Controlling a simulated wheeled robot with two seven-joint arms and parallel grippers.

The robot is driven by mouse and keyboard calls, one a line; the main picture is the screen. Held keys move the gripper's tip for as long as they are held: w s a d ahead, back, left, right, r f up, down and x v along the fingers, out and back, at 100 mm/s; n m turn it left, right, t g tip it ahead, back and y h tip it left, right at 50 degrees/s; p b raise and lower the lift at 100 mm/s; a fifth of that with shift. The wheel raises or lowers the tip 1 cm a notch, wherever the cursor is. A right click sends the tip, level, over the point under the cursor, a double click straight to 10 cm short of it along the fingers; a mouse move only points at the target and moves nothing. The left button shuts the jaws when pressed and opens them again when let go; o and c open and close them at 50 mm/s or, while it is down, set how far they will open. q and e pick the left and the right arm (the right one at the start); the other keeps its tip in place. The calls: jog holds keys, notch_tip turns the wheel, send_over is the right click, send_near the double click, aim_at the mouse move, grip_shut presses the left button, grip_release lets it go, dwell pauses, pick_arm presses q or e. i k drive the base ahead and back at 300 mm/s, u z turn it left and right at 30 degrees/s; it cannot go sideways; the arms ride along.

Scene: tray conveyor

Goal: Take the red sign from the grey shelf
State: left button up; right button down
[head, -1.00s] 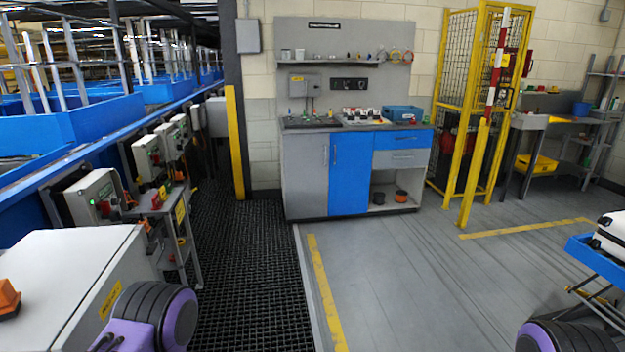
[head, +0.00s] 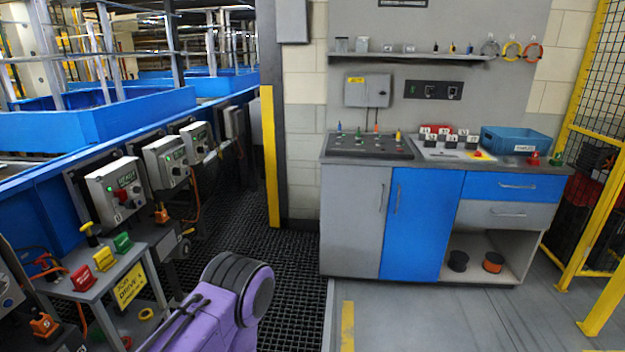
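A small grey shelf (head: 110,268) stands at the lower left, beside the conveyor. On its top is a row of small pieces: a red one (head: 82,278), a yellow one (head: 104,260) and a green one (head: 122,243). The red piece looks like a small block or folded sign; its face is too small to read. A yellow label hangs on the shelf's front edge. A purple and black link of my arm shows at the bottom, right of the shelf. Neither of my grippers is in view.
Control boxes (head: 117,193) line the blue conveyor behind the shelf. A yellow post (head: 269,155) stands ahead. A grey and blue workbench (head: 352,225) with a blue bin (head: 515,140) stands right of it. The black grating between is clear; a yellow cage (head: 600,300) is at right.

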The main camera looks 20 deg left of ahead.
aim_at(83, 279)
jog(key=u, duration=0.25)
jog(key=i, duration=1.75)
jog(key=u, duration=1.2)
jog(key=i, duration=0.85)
jog(key=u, duration=1.1)
